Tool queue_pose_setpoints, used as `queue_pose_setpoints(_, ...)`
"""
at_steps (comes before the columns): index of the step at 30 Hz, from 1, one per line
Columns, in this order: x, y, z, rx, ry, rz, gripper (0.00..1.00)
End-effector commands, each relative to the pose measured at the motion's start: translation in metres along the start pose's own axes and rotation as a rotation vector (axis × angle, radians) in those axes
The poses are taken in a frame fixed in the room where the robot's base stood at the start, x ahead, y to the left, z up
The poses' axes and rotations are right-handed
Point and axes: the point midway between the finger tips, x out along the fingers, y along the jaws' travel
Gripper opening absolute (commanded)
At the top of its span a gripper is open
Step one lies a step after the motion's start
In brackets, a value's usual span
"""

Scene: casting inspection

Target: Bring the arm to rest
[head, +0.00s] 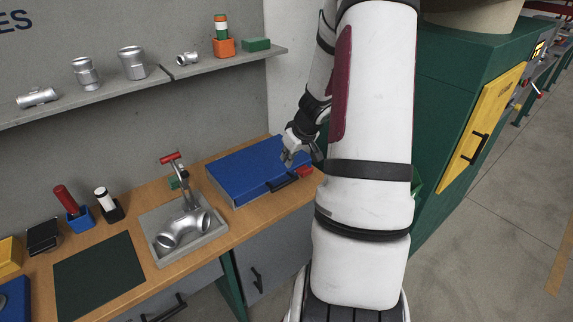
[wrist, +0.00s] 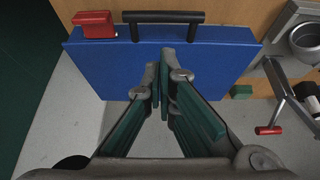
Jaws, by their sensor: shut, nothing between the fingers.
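My gripper (head: 301,158) hangs over the right part of the blue case in the head view, partly hidden by my own arm. In the wrist view my gripper (wrist: 160,65) points down with its fingertips together and nothing between them. The blue case (head: 243,167) lies closed on the wooden bench, its black handle (head: 283,183) and red latch (head: 305,171) toward the front edge. The case also shows below the fingers in the wrist view (wrist: 95,70). I cannot tell the exact gap between fingertips and case.
Left of the case, a grey tray (head: 161,262) holds a metal pipe elbow (head: 184,230) and a red-handled clamp (head: 171,158). A dark green mat (head: 98,280) lies further left. A shelf (head: 110,92) with metal castings runs above. A green machine (head: 450,100) stands at right.

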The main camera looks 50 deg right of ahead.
Motion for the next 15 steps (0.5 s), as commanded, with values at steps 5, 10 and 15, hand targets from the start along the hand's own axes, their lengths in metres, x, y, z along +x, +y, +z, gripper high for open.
queue_pose_setpoints(5, -0.031, 0.001, 0.003, 0.0, 0.001, 0.003, 0.0)
queue_pose_setpoints(10, -0.048, 0.001, 0.006, 0.001, 0.0, 0.001, 0.0)
queue_pose_setpoints(15, -0.053, 0.0, 0.006, 0.001, -0.001, 0.0, 0.0)
